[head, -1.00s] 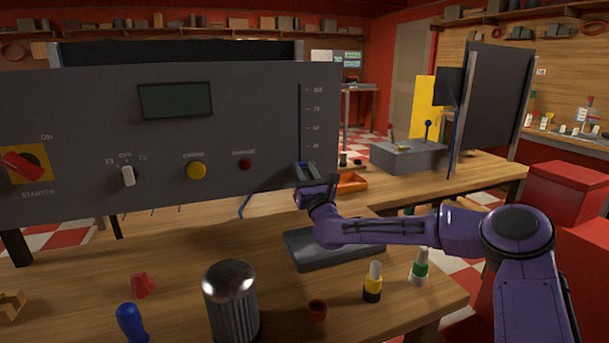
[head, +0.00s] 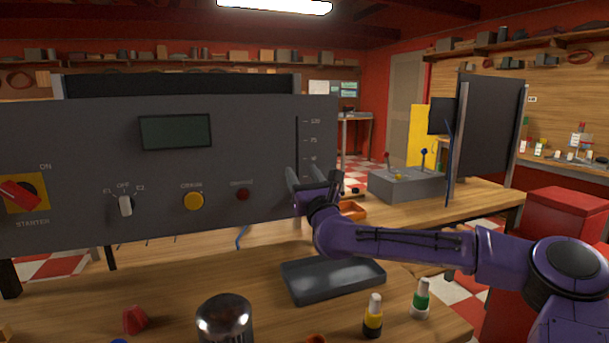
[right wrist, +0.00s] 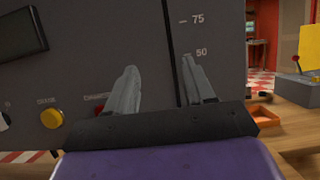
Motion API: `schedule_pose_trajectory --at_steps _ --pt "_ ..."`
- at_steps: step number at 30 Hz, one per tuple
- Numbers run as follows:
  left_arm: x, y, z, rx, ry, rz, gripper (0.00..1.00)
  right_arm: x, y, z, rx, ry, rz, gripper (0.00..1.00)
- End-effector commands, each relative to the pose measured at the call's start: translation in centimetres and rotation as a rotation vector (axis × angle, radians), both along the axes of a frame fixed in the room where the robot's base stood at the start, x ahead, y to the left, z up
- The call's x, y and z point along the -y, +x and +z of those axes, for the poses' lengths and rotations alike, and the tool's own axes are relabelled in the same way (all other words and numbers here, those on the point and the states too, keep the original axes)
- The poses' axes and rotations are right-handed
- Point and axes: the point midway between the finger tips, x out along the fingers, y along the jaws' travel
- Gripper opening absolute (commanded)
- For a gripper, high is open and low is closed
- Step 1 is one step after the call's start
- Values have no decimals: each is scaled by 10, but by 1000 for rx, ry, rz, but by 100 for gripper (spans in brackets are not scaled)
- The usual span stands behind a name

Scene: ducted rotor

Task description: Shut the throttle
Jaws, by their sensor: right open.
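The throttle is a dark vertical slot (head: 297,140) at the right end of the grey control panel (head: 80,130), with a scale of marks beside it. I cannot make out the throttle's handle. My right gripper is open, its fingers pointing at the panel just below the 50 mark. In the right wrist view, the slot (right wrist: 173,40) runs down between the two fingers (right wrist: 158,62). My left gripper is out of view.
The panel also carries a red starter switch (head: 20,193), a selector (head: 125,206), a yellow button (head: 194,201) and a dark red button (head: 243,195). A dark tray (head: 332,280), an orange bin (head: 352,210) and two bottles (head: 373,318) are on the bench. A grey lever box (head: 405,185) stands behind.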

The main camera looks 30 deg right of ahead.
Motion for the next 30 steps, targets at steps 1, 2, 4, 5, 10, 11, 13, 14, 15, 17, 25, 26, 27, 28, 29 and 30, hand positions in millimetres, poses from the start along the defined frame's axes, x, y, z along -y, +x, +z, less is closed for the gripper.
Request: schedule_pose_trajectory --at_steps 1,2,4,5,10,11,13,14,15,17,25,26,27,28,29,30 --pt "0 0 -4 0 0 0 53 -8 -13 3 3 3 6 53" --pt "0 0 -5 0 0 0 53 -12 -20 7 3 3 6 53" --pt "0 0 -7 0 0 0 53 -22 -35 15 3 3 6 53" --pt "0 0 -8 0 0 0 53 -25 -40 18 3 3 5 53" --pt "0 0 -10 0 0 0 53 -40 -64 31 1 1 3 53" --pt "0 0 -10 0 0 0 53 -41 -66 32 0 0 2 53" --pt "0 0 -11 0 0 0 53 -44 -70 34 -1 0 2 53" --pt "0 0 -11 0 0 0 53 -44 -71 34 -1 -1 2 53" --pt "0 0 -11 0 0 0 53 -45 -72 34 -1 -1 1 53" --pt "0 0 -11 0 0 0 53 -45 -72 35 -2 -1 1 53" --pt "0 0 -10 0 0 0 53 -44 -71 34 -2 -1 1 53" --pt "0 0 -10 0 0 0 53 -44 -71 34 -2 -1 1 53" --pt "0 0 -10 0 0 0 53 -44 -71 34 -2 -1 1 53" --pt "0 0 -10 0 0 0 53 -44 -71 34 -2 -1 1 53" --pt "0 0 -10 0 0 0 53 -44 -71 34 -2 -1 1 53" --pt "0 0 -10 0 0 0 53 -44 -71 34 -2 -1 1 53"
